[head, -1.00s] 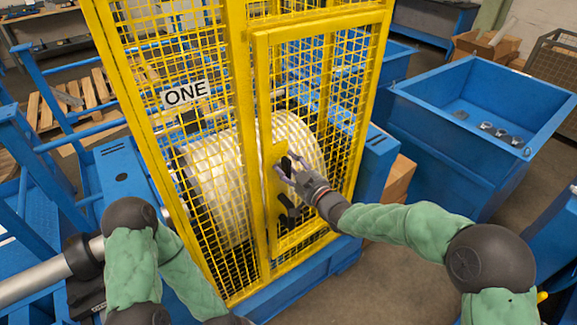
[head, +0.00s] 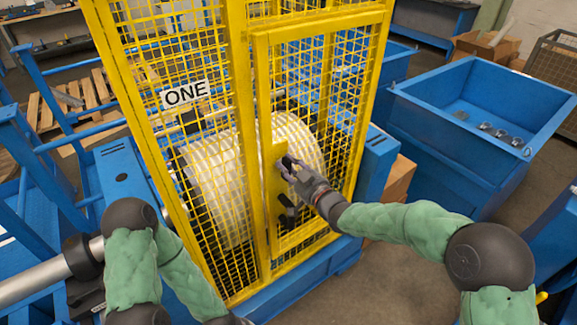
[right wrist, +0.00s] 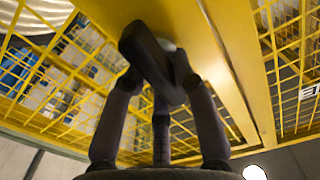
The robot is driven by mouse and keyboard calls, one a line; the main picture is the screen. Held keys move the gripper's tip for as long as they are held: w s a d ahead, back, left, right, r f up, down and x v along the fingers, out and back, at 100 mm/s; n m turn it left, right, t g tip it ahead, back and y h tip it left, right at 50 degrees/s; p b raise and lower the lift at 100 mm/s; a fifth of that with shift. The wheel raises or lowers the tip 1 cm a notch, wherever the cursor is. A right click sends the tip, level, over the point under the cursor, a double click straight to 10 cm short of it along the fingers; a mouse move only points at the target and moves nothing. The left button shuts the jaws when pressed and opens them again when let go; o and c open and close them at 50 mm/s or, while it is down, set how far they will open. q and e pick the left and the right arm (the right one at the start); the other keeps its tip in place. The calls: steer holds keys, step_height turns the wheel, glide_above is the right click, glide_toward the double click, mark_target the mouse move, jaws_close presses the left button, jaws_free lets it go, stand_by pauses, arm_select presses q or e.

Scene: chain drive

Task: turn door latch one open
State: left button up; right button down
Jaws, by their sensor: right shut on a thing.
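The yellow mesh door (head: 336,44) of the cage marked ONE (head: 185,94) is in its frame. Its black latch handle (right wrist: 150,58) sits on a yellow plate and also shows partly in the head view (head: 282,165). My right gripper (head: 287,171) is at the plate, shut on the latch handle. A second black handle (head: 288,215) is lower on the plate. My left arm is at the lower left of the head view; its gripper is outside the picture.
A white ribbed drum (head: 207,185) is behind the mesh. A blue bin (head: 440,100) with a few dark parts stands at the right. Cardboard boxes (head: 399,178) are beside the cage. Grey floor is free in front at the right.

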steer(key=m, duration=0.4)
steer(key=shift+w+d+f, duration=0.1)
steer(key=shift+d+f, duration=0.05)
steer(key=shift+f, duration=0.05)
steer(key=m, duration=0.3)
steer(key=shift+f+m, duration=0.2)
steer(key=shift+m, duration=0.2)
steer(key=m, duration=0.2)
steer(key=m+p, duration=0.1)
steer(key=m, duration=0.1)
steer(key=shift+w+d+f, duration=0.1)
steer(key=shift+f, duration=0.1)
steer(key=m, duration=0.3)
steer(key=m+p, duration=0.1)
steer(key=m, duration=0.1)
steer(key=shift+f, duration=0.25)
steer(key=c, duration=1)
jaws_free()
